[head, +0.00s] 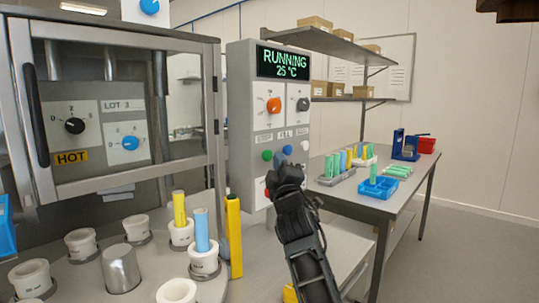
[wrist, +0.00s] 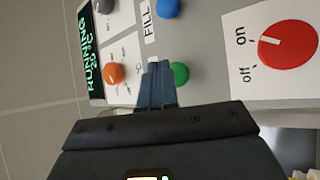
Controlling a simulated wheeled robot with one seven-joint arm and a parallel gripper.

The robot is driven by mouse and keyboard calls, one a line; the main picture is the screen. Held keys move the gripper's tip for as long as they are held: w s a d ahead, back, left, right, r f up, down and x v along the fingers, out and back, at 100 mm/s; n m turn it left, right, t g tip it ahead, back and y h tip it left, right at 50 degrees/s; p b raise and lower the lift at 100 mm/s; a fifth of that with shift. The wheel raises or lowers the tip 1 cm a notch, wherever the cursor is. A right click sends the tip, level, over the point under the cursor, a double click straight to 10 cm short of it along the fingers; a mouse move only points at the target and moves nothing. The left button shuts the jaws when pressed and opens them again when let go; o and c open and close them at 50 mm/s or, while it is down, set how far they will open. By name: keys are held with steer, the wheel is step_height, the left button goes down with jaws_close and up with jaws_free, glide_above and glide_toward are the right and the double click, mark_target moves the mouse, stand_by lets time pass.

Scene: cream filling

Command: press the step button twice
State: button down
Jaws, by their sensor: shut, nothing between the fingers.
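The grey control panel (head: 240,105) carries a row of round buttons: a green button (head: 267,155), a blue button (head: 287,150) and a white button (head: 305,145). I cannot read which one is labelled step. In the wrist view a FILL label (wrist: 149,22) sits beside the blue button (wrist: 168,8). My gripper (head: 281,159) is shut and empty, in front of the panel near the green and blue buttons. In the wrist view its fingertips (wrist: 157,66) overlap the panel just beside the green button (wrist: 180,74); contact is unclear.
The display (head: 284,63) reads RUNNING 25 °C. An orange knob (head: 273,105) and a dark knob (head: 303,104) sit above the buttons. A red on/off knob (wrist: 288,44) is close by. White cups and colored tubes stand left; a table (head: 392,205) with racks is right.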

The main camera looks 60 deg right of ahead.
steer(key=shift+s, duration=0.1)
steer(key=s+p, duration=0.1)
steer(key=s, duration=0.1)
steer(key=s+a+p, duration=0.1)
steer(key=s, duration=0.2)
steer(key=shift+a+p, duration=0.1)
steer(key=shift+p, duration=0.2)
steer(key=shift+w, duration=0.1)
stand_by(0.8)
